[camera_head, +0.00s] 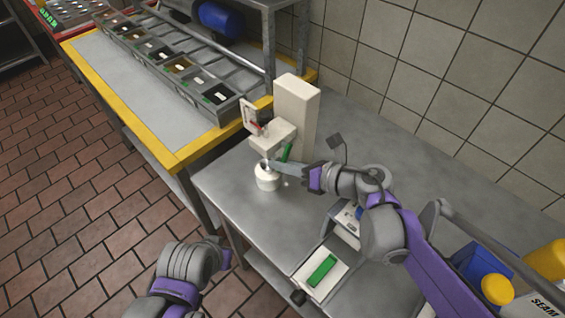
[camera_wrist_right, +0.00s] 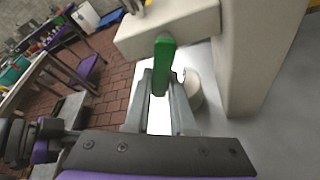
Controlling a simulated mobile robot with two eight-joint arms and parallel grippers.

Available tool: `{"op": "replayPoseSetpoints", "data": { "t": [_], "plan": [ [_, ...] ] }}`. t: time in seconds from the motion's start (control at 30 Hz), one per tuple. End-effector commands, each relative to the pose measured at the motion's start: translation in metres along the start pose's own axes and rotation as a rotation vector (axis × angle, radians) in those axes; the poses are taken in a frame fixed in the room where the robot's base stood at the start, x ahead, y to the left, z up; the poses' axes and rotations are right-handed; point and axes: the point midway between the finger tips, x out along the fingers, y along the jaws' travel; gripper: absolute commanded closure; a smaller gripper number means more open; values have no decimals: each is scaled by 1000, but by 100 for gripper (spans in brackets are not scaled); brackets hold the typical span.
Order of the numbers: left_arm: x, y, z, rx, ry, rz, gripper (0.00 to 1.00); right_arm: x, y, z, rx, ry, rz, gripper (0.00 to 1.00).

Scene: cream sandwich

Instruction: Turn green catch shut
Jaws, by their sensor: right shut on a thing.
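The green catch (camera_head: 287,152) is a short green lever on the front of a cream dispenser machine (camera_head: 296,108). In the right wrist view the green catch (camera_wrist_right: 163,62) stands tilted between my two fingertips. My right gripper (camera_head: 276,164) reaches in from the right, below the dispenser's head, shut on the catch; its fingers also show in the right wrist view (camera_wrist_right: 161,82). A white round pot (camera_head: 267,181) stands on the steel table just below the fingers. My left arm shows at the bottom, but its fingertips cannot be made out.
A white device with a green pad (camera_head: 321,270) lies on the steel table (camera_head: 232,187) below my right arm. Yellow-capped containers (camera_head: 497,289) stand at the right. A yellow-edged counter (camera_head: 150,92) with ingredient bins is at the left. A tiled wall closes the back.

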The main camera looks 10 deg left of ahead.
Motion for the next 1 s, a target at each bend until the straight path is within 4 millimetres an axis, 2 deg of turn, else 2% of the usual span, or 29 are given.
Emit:
{"op": "replayPoseSetpoints", "data": {
  "t": [0.23, 0.53, 0.57, 0.7, 1.0],
  "plan": [
    [5, 0, 4, 0, -2, 0, 100, 0, 9, 1, 196, -1, 82, 100],
    [5, 0, 4, 0, -2, 0, 100, 0, 11, 2, 216, 0, 90, 100],
    [5, 0, 4, 0, -2, 0, 100, 0, 11, 2, 216, 0, 90, 74],
    [5, 0, 4, 0, -2, 0, 100, 0, 11, 1, 215, 0, 90, 49],
    [5, 0, 4, 0, -2, 0, 100, -2, 10, 1, 215, 0, 89, 48]
  ]
}}
